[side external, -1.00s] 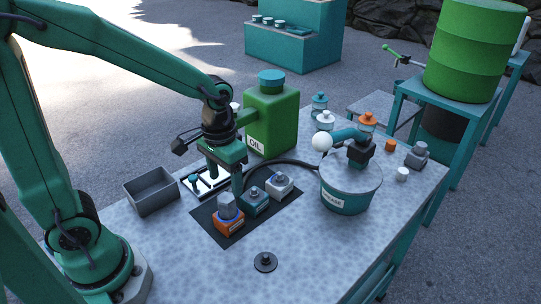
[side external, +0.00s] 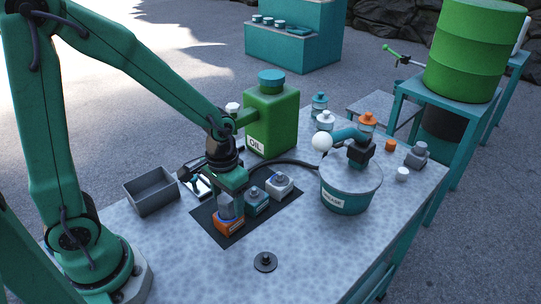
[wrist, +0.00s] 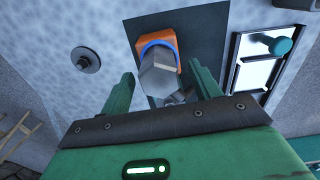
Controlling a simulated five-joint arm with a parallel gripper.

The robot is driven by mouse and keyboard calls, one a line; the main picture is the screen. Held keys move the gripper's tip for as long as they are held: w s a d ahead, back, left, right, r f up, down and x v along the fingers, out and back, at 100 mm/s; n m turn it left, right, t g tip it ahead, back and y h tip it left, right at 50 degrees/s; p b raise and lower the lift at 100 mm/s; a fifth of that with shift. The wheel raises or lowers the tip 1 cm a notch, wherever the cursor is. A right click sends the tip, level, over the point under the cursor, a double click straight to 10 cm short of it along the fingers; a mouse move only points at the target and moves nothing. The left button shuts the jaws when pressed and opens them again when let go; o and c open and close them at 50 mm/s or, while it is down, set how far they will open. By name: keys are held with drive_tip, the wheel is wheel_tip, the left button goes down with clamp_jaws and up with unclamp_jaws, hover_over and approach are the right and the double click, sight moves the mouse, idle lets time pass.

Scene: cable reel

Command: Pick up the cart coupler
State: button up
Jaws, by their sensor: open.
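A grey hexagonal coupler (side external: 227,207) stands upright on an orange block (side external: 229,226) at the front left of a dark mat. In the wrist view the coupler (wrist: 158,72) has a blue ring at its base on the orange block (wrist: 155,42). My gripper (side external: 229,196) is open, low over the mat. Its green fingers (wrist: 162,70) stand to either side of the coupler in the wrist view, with gaps on both sides. I see no label that names the coupler as the cart coupler. Part of the coupler is hidden behind a finger in the side view.
A teal block (side external: 256,207) and a white block (side external: 280,187) with fittings stand close by on the dark mat (side external: 240,237). A grey bin (side external: 152,191) is left, a green oil can (side external: 271,122) behind, and a teal bucket (side external: 344,202) right. The front bench is mostly clear.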

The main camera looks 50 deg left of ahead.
sight(227, 197)
drive_tip(key=shift+f, duration=0.5)
drive_tip(key=c, duration=1.2)
drive_tip(key=shift+r, duration=0.15)
drive_tip(key=shift+r, duration=1.05)
wheel_tip(227, 197, up, 2)
drive_tip(key=s+d+r, duration=0.2)
drive_tip(key=d, duration=0.1)
drive_tip(key=s+d+r, duration=0.2)
drive_tip(key=d, duration=0.1)
drive_tip(key=s+d+r, duration=0.2)
drive_tip(key=s+d, duration=0.1)
drive_tip(key=shift+s+d+r, duration=0.1)
drive_tip(key=shift+r, duration=0.25)
